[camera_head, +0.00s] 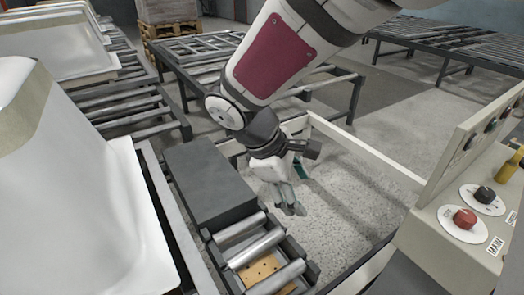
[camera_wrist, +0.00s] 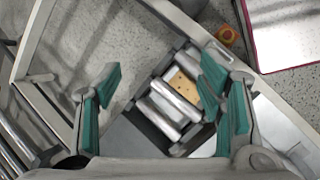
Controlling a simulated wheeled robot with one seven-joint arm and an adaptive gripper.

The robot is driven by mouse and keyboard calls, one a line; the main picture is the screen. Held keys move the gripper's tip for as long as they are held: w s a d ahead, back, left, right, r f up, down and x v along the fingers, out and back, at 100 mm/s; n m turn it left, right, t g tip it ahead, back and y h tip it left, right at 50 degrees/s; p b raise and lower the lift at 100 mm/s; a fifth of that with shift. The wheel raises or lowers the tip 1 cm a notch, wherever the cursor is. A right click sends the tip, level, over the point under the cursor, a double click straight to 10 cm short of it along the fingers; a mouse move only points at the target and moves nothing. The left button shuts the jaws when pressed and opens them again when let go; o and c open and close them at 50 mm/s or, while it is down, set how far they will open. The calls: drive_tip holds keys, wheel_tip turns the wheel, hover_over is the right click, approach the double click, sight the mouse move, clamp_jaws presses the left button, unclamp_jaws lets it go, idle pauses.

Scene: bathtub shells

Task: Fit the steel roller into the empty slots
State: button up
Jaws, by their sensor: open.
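My gripper (camera_head: 287,200) is open and hangs above and just right of a short roller frame (camera_head: 310,270). Its teal finger pads stand wide apart in the wrist view (camera_wrist: 160,85), with nothing held between them. Steel rollers lie across the frame: a far roller (camera_head: 238,231), a middle roller (camera_head: 255,248) and a near roller (camera_head: 276,277). A tan plate with holes (camera_head: 259,268) shows between the middle and near rollers; it also shows in the wrist view (camera_wrist: 184,86). I cannot tell which roller is loose, and the slots are too small to make out.
A dark grey box-like block (camera_head: 208,180) adjoins the frame's far end. A white bathtub shell (camera_head: 75,190) stands close on the left. A control panel (camera_head: 470,200) with a red knob (camera_head: 465,218) stands at the right. Pale rails (camera_head: 365,155) surround bare floor behind the gripper.

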drive_tip(key=w+a+f+n+t+h+b, duration=0.1)
drive_tip(key=w+a+f+n+b, duration=0.1)
drive_tip(key=a+f+n, duration=0.3)
drive_tip(key=w+a+f+b, duration=0.1)
drive_tip(key=a+f, duration=0.3)
drive_tip(key=f, duration=0.3)
drive_tip(key=n+t+h+b, duration=0.1)
drive_tip(key=n+t+b, duration=0.15)
drive_tip(key=n, duration=0.35)
approach(252, 247)
drive_tip(key=shift+s+a+r, duration=0.1)
drive_tip(key=shift+a+r, duration=0.25)
drive_tip(key=shift+r, duration=0.1)
drive_tip(key=shift+f+b, duration=0.3)
drive_tip(key=shift+f, duration=0.05)
drive_tip(key=b+x, duration=0.1)
drive_tip(key=x, duration=0.7)
drive_tip(key=shift+s, duration=0.1)
drive_tip(key=shift+b+x, duration=0.85)
drive_tip(key=shift+x, duration=1.9)
drive_tip(key=shift+s+d+r, duration=0.1)
drive_tip(key=shift+s+d, duration=0.05)
drive_tip(key=shift+c, duration=0.4)
clamp_jaws()
